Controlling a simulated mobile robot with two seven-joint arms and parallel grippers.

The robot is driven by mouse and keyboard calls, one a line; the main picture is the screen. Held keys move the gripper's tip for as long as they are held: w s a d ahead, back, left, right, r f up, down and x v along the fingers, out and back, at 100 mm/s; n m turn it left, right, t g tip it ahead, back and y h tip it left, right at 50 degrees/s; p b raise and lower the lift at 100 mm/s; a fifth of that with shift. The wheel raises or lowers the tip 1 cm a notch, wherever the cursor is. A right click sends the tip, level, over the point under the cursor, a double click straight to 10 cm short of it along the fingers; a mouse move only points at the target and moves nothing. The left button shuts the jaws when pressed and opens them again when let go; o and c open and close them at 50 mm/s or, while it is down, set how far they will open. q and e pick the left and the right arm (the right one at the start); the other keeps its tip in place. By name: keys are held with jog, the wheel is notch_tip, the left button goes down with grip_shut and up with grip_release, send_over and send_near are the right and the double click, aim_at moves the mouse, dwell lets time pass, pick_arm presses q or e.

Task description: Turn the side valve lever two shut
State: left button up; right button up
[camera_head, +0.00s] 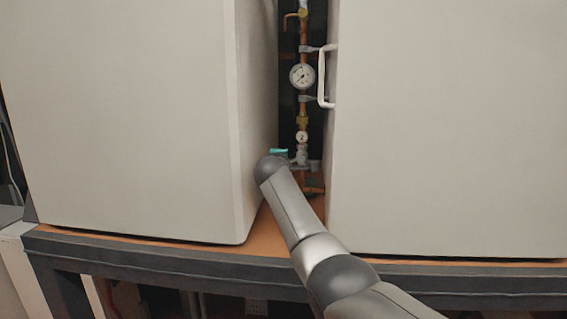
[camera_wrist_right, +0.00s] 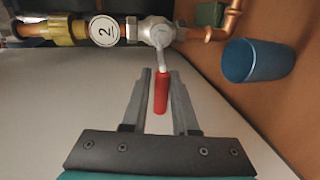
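In the right wrist view, the valve (camera_wrist_right: 157,32) is a silver fitting on a copper pipe, beside a round white tag marked 2 (camera_wrist_right: 104,31). Its lever has a red grip (camera_wrist_right: 161,91) pointing toward my right gripper (camera_wrist_right: 161,74). The gripper is open, with one finger on each side of the red grip and narrow gaps showing. In the head view, my right arm reaches into the gap between two white cabinets; its gripper is mostly hidden behind the wrist. The tagged valve (camera_head: 302,138) shows low on the pipe there, its lever hidden. My left gripper is not in view.
White cabinets stand left (camera_head: 130,110) and right (camera_head: 450,120) of the narrow gap. A pressure gauge (camera_head: 302,76) and a white handle (camera_head: 322,76) are above the valve. A blue cup-like piece (camera_wrist_right: 256,61) is close to the valve in the wrist view.

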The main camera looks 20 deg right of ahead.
jog(key=o, duration=0.3)
jog(key=shift+o, duration=0.2)
jog(key=shift+s+a, duration=0.1)
jog(key=shift+s, duration=0.05)
jog(key=b+v, duration=0.1)
jog(key=v, duration=1.4)
jog(key=c, duration=0.3)
jog(key=shift+c, duration=0.2)
